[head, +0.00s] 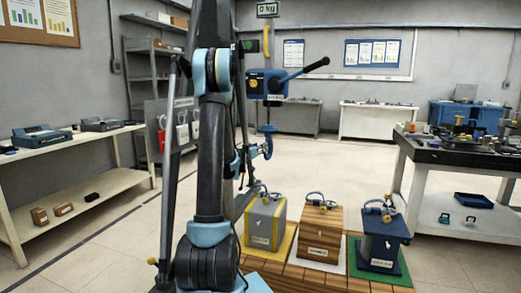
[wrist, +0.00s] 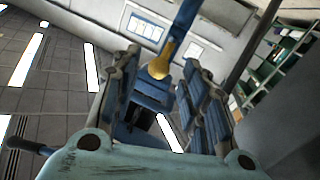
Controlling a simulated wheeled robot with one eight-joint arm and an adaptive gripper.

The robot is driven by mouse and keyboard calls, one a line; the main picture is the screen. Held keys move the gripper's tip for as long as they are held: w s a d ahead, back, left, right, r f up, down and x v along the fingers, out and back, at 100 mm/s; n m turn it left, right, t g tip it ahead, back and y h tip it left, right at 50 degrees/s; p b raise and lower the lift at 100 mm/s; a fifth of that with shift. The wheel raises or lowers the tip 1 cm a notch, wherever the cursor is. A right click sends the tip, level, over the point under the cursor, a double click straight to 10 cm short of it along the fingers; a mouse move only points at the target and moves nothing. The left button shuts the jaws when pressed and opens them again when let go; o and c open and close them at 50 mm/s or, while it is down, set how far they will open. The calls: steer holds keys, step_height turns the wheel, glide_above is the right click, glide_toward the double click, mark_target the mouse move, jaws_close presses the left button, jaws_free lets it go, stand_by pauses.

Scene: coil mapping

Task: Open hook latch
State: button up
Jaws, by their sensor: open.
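A blue hook (head: 267,146) hangs below a blue hoist box (head: 268,84) with a black-gripped crank, right of my arm in the head view. Its latch is too small to make out there. In the wrist view my gripper (wrist: 162,90) is open, with one dark finger on each side. A blue bar with a rounded brass-yellow end (wrist: 161,65) comes down from the top and shows between the fingers. I cannot tell whether it is part of the hook, or whether a finger touches it. In the head view my arm hides most of my gripper.
A grey-yellow block (head: 264,222), a wooden block (head: 318,230) and a dark blue block (head: 380,238), each with fittings on top, stand on a wooden platform below the hook. A cluttered workbench (head: 440,150) is at right, a long table (head: 75,145) at left. Open floor lies behind.

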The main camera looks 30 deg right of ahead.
steer(key=shift+x, duration=1.9)
jaws_close()
steer(key=shift+a, duration=0.25)
steer(key=shift+r, duration=0.1)
